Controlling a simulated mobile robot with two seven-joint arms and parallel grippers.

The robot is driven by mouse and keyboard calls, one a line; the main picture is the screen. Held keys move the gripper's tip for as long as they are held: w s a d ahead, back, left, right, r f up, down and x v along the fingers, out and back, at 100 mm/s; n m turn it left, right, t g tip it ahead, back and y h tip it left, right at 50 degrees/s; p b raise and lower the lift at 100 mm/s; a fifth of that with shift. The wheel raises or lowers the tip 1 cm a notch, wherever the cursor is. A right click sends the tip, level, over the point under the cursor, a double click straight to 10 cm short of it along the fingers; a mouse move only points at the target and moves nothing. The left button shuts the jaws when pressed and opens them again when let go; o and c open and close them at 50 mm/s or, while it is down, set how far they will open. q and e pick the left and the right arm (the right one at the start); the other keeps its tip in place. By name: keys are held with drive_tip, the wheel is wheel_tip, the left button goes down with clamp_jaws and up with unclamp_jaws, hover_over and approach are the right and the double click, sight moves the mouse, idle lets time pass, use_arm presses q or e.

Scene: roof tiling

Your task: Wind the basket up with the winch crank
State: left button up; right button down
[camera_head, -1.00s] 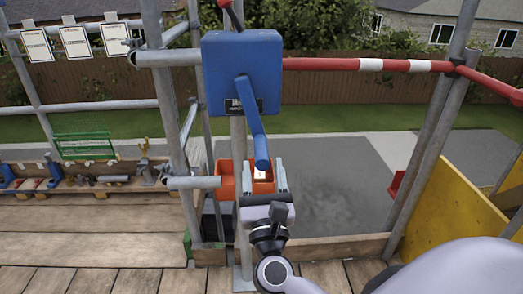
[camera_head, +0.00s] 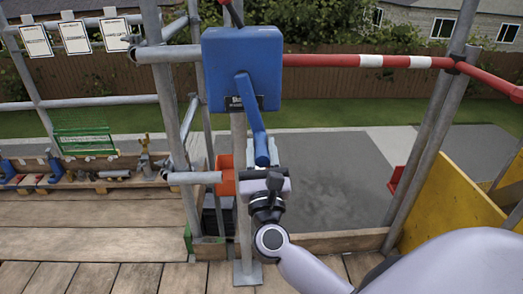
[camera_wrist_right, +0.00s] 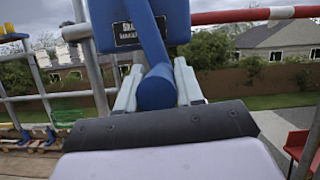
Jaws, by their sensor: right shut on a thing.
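The blue winch box (camera_head: 243,70) is fixed to an upright pole. Its blue crank (camera_head: 252,118) hangs down and slightly right from the box. My right gripper (camera_head: 262,152) is shut on the crank's lower end, with a finger on each side. In the right wrist view the round blue end of the crank (camera_wrist_right: 155,90) sits between the two pale fingers. An orange basket (camera_head: 226,176) shows behind and left of the gripper, low beside the pole. Most of it is hidden by the pole and my gripper. My left gripper is not in view.
Grey scaffold poles (camera_head: 172,100) stand close left of the winch. A red and white rail (camera_head: 350,61) runs to the right. A yellow panel (camera_head: 448,205) stands at the right.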

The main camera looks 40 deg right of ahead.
drive_tip(key=shift+w+a+f+m+b, duration=0.15)
drive_tip(key=shift+a+f+m+b, duration=0.1)
drive_tip(key=shift+m+b, duration=0.25)
drive_tip(key=shift+w+a+m+h+b, duration=0.15)
drive_tip(key=shift+a+m+h+b, duration=0.1)
drive_tip(key=shift+m+h+b, duration=0.1)
drive_tip(key=shift+r, duration=0.1)
drive_tip(key=c, duration=0.8)
unclamp_jaws()
